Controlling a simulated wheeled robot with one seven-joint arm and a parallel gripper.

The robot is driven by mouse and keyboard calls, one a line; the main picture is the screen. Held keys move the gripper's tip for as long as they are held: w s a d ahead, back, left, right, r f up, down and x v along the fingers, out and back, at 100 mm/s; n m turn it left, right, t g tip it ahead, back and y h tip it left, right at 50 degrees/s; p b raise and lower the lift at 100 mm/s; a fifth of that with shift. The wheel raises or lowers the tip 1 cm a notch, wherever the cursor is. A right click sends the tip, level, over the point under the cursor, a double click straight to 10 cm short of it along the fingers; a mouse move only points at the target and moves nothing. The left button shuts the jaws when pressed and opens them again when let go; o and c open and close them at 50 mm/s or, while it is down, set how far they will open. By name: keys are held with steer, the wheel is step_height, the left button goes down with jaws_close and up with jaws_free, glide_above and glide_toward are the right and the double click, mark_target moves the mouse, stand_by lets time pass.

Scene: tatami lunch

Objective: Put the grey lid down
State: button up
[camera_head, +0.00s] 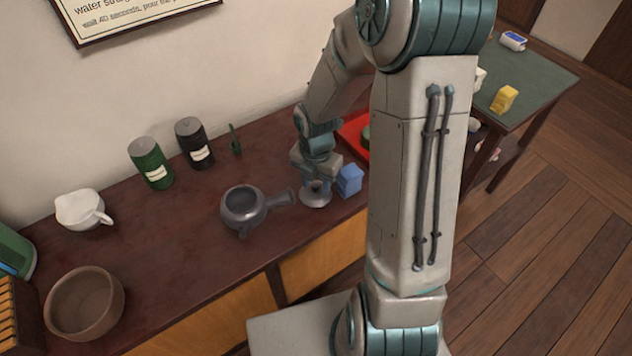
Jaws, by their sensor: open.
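The grey lid (315,196) sits on the dark wooden counter, right of the grey side-handled teapot (242,208). The teapot is uncovered, its round opening facing up and its handle pointing toward the lid. My gripper (317,183) points down right above the lid, at its knob. The jaws are open; the fingertips are small in view and partly merge with the lid, so I cannot tell whether they touch it.
A blue block-like item (349,180) stands close to the right of the lid. A red tray (355,134) is partly hidden behind my arm. Green (151,163) and black (194,143) canisters, a white pitcher (82,210) and a brown bowl (85,303) stand left. Counter front of the teapot is clear.

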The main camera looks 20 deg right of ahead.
mark_target(316, 185)
step_height(316, 185, up, 11)
steer(key=p, duration=0.2)
steer(key=s+r+m+t, duration=0.1)
steer(key=s+r+m, duration=0.4)
steer(key=m, duration=0.8)
steer(key=s+r+m+t, duration=0.1)
steer(key=s+r+m, duration=0.3)
steer(key=s+m, duration=0.4)
steer(key=m, duration=0.6)
steer(key=shift+s+r+t, duration=0.3)
steer(key=shift+s+r, duration=0.1)
steer(key=shift+a, duration=0.1)
steer(key=p+v, duration=0.3)
steer(key=shift+w+r, duration=0.3)
steer(key=shift+w, duration=0.05)
